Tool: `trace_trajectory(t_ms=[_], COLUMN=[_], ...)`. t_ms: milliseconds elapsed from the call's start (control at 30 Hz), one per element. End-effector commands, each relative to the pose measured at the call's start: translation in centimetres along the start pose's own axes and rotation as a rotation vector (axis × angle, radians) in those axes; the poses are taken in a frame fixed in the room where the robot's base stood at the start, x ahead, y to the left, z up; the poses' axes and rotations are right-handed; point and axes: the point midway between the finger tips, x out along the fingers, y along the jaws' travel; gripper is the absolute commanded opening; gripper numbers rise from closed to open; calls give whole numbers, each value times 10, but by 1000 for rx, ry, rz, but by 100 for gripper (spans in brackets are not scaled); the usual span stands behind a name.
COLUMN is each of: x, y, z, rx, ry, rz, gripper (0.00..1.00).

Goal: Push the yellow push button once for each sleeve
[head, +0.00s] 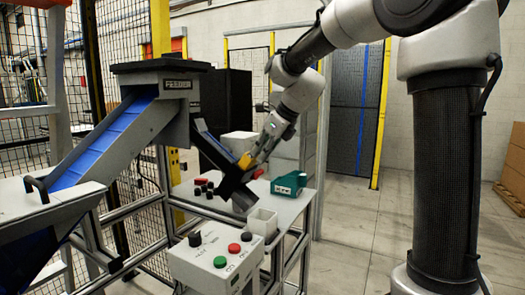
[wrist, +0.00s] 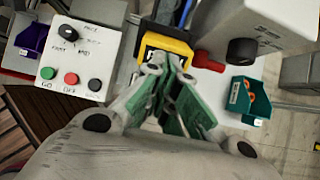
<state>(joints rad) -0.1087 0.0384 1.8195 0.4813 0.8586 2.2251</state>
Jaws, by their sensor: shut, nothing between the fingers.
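A yellow housing (wrist: 165,46) with a dark face lies right in front of my fingertips in the wrist view. In the head view a yellow part (head: 245,161) shows at the fingertips. I cannot tell whether it is the push button, nor whether my fingers touch it. My gripper (head: 256,153) is shut and empty, pointing down and left; it also shows in the wrist view (wrist: 174,68).
A white control box (head: 215,258) with a black knob and green, red and black buttons stands at the front. A teal bin (head: 288,184) sits on the table's right; orange rings (wrist: 257,97) lie in it. A blue-belted chute (head: 105,142) stands at left. Open floor lies right.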

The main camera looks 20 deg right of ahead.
Motion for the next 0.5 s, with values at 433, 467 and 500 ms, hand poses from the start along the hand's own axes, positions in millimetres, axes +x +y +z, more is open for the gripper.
trace_trajectory(t_ms=[433, 467, 500], x=[16, 16, 16], y=[0, 0, 0], z=[-1, -1, -1], rx=[1, 1, 1], ry=[2, 2, 2], rz=[1, 1, 1], gripper=[0, 0, 0])
